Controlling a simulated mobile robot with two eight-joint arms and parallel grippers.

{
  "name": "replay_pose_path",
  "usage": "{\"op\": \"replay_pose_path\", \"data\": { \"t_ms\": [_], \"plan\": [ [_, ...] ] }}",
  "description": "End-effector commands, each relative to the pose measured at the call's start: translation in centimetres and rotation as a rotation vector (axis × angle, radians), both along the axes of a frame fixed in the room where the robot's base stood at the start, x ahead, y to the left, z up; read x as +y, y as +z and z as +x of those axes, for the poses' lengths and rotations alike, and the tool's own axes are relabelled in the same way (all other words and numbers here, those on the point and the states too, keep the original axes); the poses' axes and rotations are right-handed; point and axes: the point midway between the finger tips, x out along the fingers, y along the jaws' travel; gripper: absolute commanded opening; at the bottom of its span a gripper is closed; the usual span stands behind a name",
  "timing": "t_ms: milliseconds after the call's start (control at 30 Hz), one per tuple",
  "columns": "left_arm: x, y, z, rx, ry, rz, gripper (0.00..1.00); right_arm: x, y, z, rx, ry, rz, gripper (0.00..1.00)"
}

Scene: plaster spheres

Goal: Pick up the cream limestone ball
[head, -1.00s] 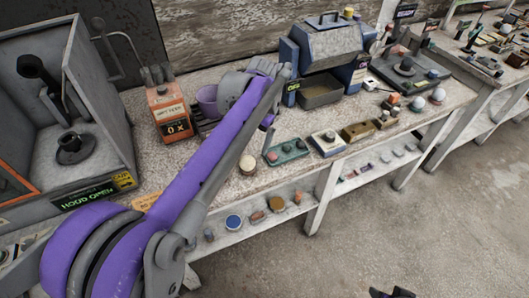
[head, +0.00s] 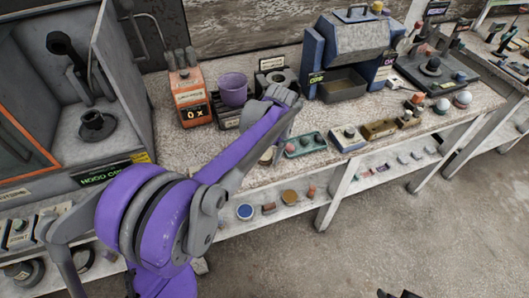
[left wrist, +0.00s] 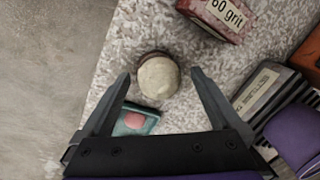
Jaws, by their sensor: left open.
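The cream limestone ball (left wrist: 158,77) sits on a low brown base on the speckled bench in the left wrist view. In the head view the ball (head: 267,157) is partly hidden by my left arm. My left gripper (left wrist: 160,74) is open, its two fingers spread on either side of the ball in the picture, with nothing held. Its height above the ball is hard to tell. In the head view its fingers are hidden behind my purple arm. A dark piece at the bottom edge of the head view may be my right gripper (head: 400,294); its jaws cannot be made out.
A green tray (head: 306,144) with small pieces lies beside the ball. A "60 grit" block (left wrist: 217,17) is near it. A purple cup (head: 233,90) and orange counter box (head: 189,96) stand behind. Two pale balls (head: 462,99) sit farther right. The bench's front edge is close.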

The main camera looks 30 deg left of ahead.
Motion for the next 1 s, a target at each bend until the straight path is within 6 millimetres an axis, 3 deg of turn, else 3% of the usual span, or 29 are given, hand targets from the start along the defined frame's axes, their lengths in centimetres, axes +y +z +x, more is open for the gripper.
{"op": "replay_pose_path", "data": {
  "t_ms": [167,700,1000],
  "plan": [
    [0.0,0.03,0.01,0.0,0.0,0.0,0.96,0.0,0.01,0.0,0.0,0.0,0.0,0.47],
    [-0.01,0.07,0.01,0.0,-0.001,0.0,0.0,0.0,0.01,0.0,0.0,0.0,0.0,0.47],
    [0.0,0.63,0.02,0.0,0.0,0.0,0.0,0.0,0.07,0.01,0.0,0.0,0.0,0.47]
  ]
}}
